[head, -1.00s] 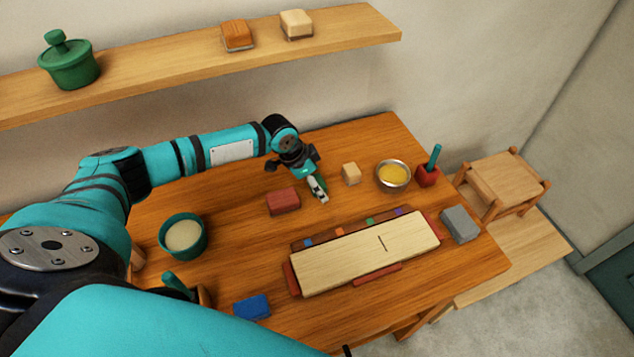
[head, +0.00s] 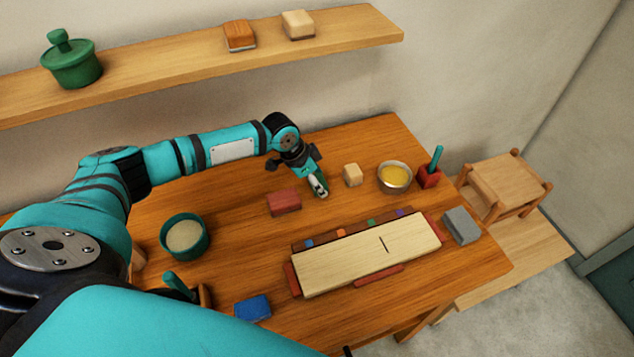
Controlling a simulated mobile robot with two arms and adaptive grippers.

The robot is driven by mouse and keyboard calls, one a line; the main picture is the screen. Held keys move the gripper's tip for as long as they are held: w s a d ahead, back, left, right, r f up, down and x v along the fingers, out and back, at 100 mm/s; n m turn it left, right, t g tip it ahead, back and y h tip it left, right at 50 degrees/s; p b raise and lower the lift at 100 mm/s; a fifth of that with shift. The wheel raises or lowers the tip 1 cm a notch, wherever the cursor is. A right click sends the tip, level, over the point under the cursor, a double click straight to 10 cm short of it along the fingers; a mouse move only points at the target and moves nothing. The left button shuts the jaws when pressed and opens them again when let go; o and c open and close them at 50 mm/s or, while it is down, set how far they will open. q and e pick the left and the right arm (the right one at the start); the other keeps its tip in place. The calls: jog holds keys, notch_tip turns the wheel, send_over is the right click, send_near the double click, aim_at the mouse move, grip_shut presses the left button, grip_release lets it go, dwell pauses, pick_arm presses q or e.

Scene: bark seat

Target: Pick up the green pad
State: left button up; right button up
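My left gripper (head: 318,188) comes in from the left and points down at the tabletop, just right of a red block (head: 283,202). A dark green sliver (head: 325,184) shows right beside its fingertips. It may be the green pad, mostly hidden by the gripper. I cannot tell whether the fingers are open or closed on it, or whether it is touching the table. My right gripper is not in view.
A cream block (head: 352,174), a bowl of yellow stuff (head: 395,177) and a red holder (head: 428,177) stand to the right. A pale board (head: 365,254) lies in front, with a grey block (head: 462,225) beside it. A blue pad (head: 252,307) and teal bowl (head: 184,236) are left.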

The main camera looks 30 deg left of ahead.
aim_at(322, 179)
pick_arm(q)
jog(key=shift+r, duration=0.4)
notch_tip(322, 179, up, 2)
jog(key=shift+w+r+b, duration=0.1)
jog(key=shift+r+b, duration=0.05)
jog(key=shift+b, duration=0.45)
jog(key=s+d+b, duration=0.1)
jog(key=s+d, duration=0.1)
jog(key=d, duration=0.2)
jog(key=s+d+b, duration=0.1)
jog(key=s+d, duration=0.2)
jog(key=d, duration=0.1)
jog(key=s+d+r+b, duration=0.1)
jog(key=s+d, duration=0.2)
jog(key=d, duration=0.1)
jog(key=shift+d+r, duration=0.1)
jog(key=shift+d, duration=0.2)
jog(key=shift+s+d+r, duration=0.15)
jog(key=shift+s+d, duration=0.2)
jog(key=shift+d, duration=0.15)
